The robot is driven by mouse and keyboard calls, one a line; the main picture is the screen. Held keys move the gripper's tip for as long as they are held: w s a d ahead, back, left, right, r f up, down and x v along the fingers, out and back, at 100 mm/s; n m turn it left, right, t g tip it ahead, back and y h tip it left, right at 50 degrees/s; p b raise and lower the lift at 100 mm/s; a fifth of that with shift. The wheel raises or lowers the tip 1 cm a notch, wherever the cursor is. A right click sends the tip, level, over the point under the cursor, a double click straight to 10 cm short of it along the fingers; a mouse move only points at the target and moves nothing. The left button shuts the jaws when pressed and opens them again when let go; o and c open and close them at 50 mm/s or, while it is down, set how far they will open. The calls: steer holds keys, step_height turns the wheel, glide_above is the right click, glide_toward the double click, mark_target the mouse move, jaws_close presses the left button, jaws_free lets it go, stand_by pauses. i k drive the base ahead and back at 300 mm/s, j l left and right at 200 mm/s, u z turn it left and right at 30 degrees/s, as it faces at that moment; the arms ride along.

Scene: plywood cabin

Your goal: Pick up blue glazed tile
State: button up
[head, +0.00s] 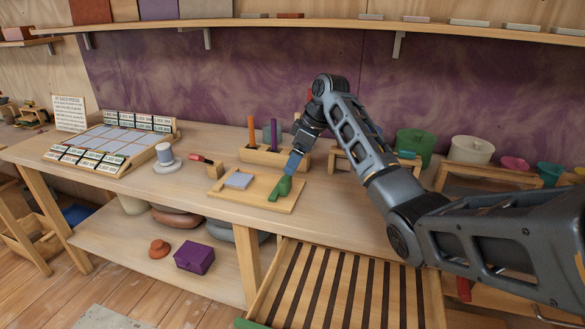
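A pale blue-lavender square tile (238,181) lies flat on a light wooden board (222,192) at the bench's front edge. I cannot tell whether it is glazed. My gripper (293,165) points down over the board's right back part, to the right of this tile and apart from it. A narrow blue piece shows at its tip; whether this is a finger or a held tile is unclear. A green object (281,188) with a handle-like end lies on the board just below the tip. The gap between my fingers cannot be made out.
A wooden holder (262,157) with an orange and a purple stick stands behind the board. A white spool-like object (165,156) and a rack of labelled tiles (108,140) are to the left. Green (416,143) and cream pots stand at right. A slatted rack (345,290) lies below in front.

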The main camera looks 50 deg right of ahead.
mark_target(241, 181)
steer(key=i+j, duration=0.1)
steer(key=j, duration=0.3)
steer(key=i+j, duration=0.15)
steer(key=j, duration=0.2)
steer(key=i+j, duration=0.1)
steer(key=j, duration=0.3)
